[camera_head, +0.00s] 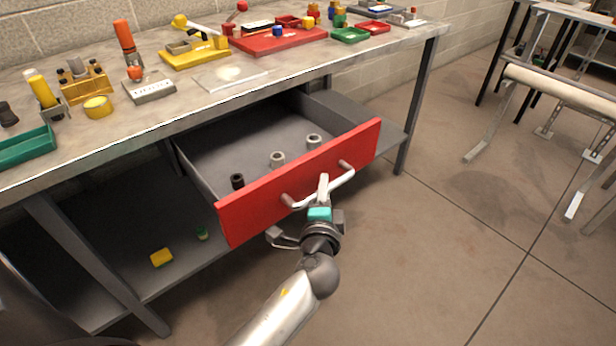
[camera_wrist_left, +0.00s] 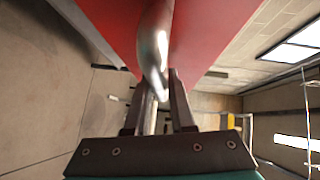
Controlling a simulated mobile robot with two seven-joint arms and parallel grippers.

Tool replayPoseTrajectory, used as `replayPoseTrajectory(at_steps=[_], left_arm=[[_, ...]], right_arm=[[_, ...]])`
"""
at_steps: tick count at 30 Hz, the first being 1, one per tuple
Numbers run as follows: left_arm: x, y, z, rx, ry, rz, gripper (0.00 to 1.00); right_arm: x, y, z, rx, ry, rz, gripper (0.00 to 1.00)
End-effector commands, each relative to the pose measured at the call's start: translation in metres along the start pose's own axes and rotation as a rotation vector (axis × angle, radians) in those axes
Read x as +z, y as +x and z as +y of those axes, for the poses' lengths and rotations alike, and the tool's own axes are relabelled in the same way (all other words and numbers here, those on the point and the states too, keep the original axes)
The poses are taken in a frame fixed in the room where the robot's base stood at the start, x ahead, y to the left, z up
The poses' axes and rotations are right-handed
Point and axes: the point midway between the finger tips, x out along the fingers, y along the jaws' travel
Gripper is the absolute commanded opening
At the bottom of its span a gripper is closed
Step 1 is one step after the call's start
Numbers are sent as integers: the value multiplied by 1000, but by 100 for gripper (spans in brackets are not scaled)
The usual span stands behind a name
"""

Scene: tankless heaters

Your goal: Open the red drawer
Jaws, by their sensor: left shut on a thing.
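The red drawer (camera_head: 300,182) under the workbench is pulled out, and its grey inside shows. Several small cylindrical parts stand in it. Its silver bar handle (camera_head: 335,186) runs along the red front. My left gripper (camera_head: 322,192) is at the middle of the handle, shut on it. In the left wrist view, the handle (camera_wrist_left: 154,48) passes between the two dark fingers of my left gripper (camera_wrist_left: 158,100), with the red drawer front (camera_wrist_left: 205,30) just beyond. My right gripper is in neither view.
The workbench top (camera_head: 190,108) above the drawer carries trays, tools and small parts. A lower shelf (camera_head: 130,280) holds a yellow block (camera_head: 161,257) and a small green item. A bench leg (camera_head: 415,110) stands right of the drawer. The floor in front is clear.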

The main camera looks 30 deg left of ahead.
Motion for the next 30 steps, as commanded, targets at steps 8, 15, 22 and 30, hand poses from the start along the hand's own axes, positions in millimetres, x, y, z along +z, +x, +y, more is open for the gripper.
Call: replayPoseTrajectory(at_steps=[8,15,22,30], left_arm=[[-20,-21,8,3,-1,-1,0],[-24,-25,8,2,1,0,0],[-24,-25,8,2,1,0,0],[-24,-24,8,1,1,0,50]], right_arm=[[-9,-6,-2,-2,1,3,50],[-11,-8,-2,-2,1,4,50],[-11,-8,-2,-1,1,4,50],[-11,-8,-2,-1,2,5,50]])
